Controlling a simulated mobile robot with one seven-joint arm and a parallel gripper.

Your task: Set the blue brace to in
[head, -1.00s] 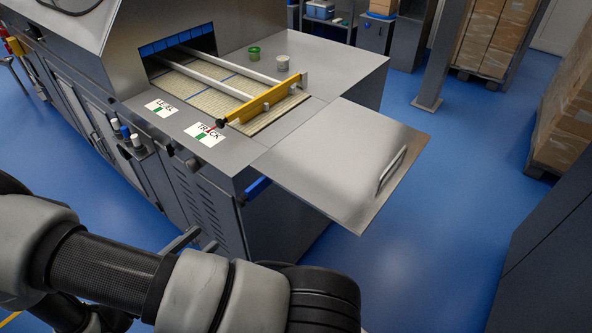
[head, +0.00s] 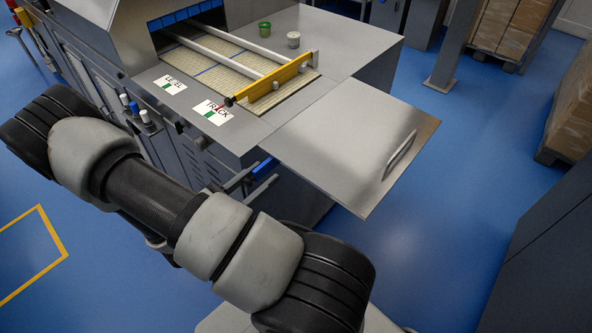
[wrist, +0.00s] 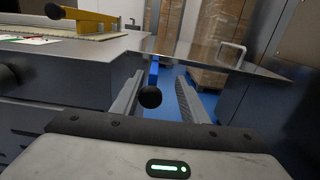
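The blue brace (head: 265,168) sits under the hinged steel leaf (head: 350,150), at the side of the machine. In the wrist view the blue brace (wrist: 154,72) points toward me and ends in a black ball knob (wrist: 150,97). My gripper (head: 250,184) is open just below and in front of the brace in the head view. In the wrist view my gripper (wrist: 161,79) has its fingers on either side of the knob, with gaps visible. I cannot tell how deep the knob lies between them. The leaf appears level with the machine's top.
A yellow bar (head: 270,84) with a dark knob crosses the woven belt (head: 210,65). LEVEL and TRACK labels (head: 213,112) lie on the deck. A green cup (head: 264,29) and a pale cup (head: 293,40) stand behind. The floor right of the leaf is clear.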

